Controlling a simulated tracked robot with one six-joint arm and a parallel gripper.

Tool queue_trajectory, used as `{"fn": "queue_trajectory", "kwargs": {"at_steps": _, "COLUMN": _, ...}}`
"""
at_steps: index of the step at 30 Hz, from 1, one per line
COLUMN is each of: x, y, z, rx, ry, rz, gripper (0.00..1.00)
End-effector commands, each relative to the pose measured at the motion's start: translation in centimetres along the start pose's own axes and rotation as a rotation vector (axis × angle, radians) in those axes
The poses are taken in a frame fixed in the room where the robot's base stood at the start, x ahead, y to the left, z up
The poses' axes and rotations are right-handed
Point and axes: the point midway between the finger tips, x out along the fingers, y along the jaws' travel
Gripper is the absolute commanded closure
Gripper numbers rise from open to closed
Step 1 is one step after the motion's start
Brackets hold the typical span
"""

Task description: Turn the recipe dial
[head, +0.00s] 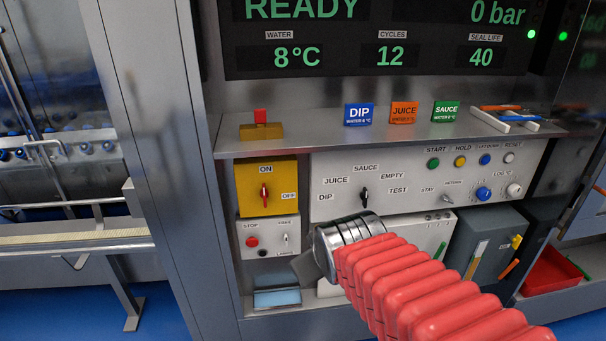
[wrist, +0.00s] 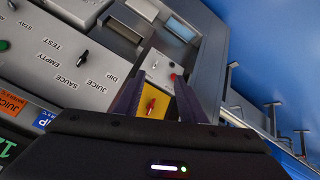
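The recipe dial is a small black knob (head: 364,196) on the white control panel (head: 430,185), ringed by the labels DIP, JUICE, SAUCE, EMPTY and TEST. In the head view its handle looks roughly upright; its exact setting is hard to tell. It also shows in the wrist view, as a black knob (wrist: 82,57) left of the fingers. My gripper (head: 306,268) is below and left of the dial, mostly hidden behind my metal wrist. In the wrist view its two dark fingers (wrist: 160,78) are apart with nothing held between them. The gripper is not touching the dial.
A yellow ON/OFF switch plate with a red handle (head: 264,194) is left of the dial; the fingers overlap it in the wrist view. A STOP/FREE panel (head: 268,239) lies below it. A shelf (head: 310,133) with DIP, JUICE and SAUCE cards juts out above.

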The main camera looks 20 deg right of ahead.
Motion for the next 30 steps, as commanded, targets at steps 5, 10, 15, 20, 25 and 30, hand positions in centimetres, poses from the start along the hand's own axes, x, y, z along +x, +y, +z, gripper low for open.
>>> {"fn": "queue_trajectory", "kwargs": {"at_steps": 5, "x": -4.3, "y": -4.1, "z": 2.3, "rx": 0.125, "ry": -0.078, "rz": -0.092, "gripper": 0.63}}
{"fn": "queue_trajectory", "kwargs": {"at_steps": 10, "x": -7.2, "y": -6.7, "z": 4.4, "rx": 0.206, "ry": -0.149, "rz": -0.152, "gripper": 0.63}}
{"fn": "queue_trajectory", "kwargs": {"at_steps": 15, "x": -8.1, "y": -7.5, "z": 5.2, "rx": 0.232, "ry": -0.177, "rz": -0.170, "gripper": 0.63}}
{"fn": "queue_trajectory", "kwargs": {"at_steps": 20, "x": -8.1, "y": -7.5, "z": 5.3, "rx": 0.233, "ry": -0.179, "rz": -0.170, "gripper": 0.63}}
{"fn": "queue_trajectory", "kwargs": {"at_steps": 25, "x": -8.1, "y": -7.4, "z": 5.2, "rx": 0.232, "ry": -0.178, "rz": -0.169, "gripper": 0.69}}
{"fn": "queue_trajectory", "kwargs": {"at_steps": 30, "x": -8.0, "y": -7.4, "z": 5.3, "rx": 0.232, "ry": -0.178, "rz": -0.169, "gripper": 0.69}}
